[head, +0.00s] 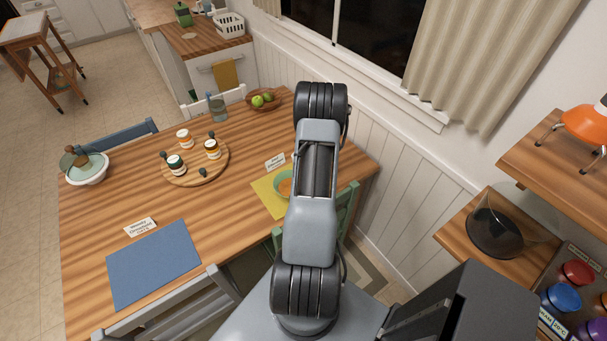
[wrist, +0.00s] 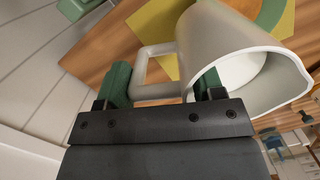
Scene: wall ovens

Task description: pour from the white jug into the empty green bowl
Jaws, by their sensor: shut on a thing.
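The white jug (wrist: 215,50) fills the upper right of the wrist view, its wide mouth facing right and down in that picture. My gripper (wrist: 163,88) is shut on the jug at its handle (wrist: 143,72), which lies between the two green fingers. Paler white shows inside the jug; I cannot tell if it is liquid. The green bowl (head: 277,182) stands on a yellow mat (head: 267,203), partly hidden by my arm, with something orange showing inside. Its green rim also shows beyond the jug in the wrist view (wrist: 272,14). My arm hides gripper and jug in the head view.
A round board (head: 222,160) with several small jars lies mid-table. A fruit bowl (head: 275,103) and a bottle (head: 217,108) stand at the back. A green chair (head: 346,208) is close by.

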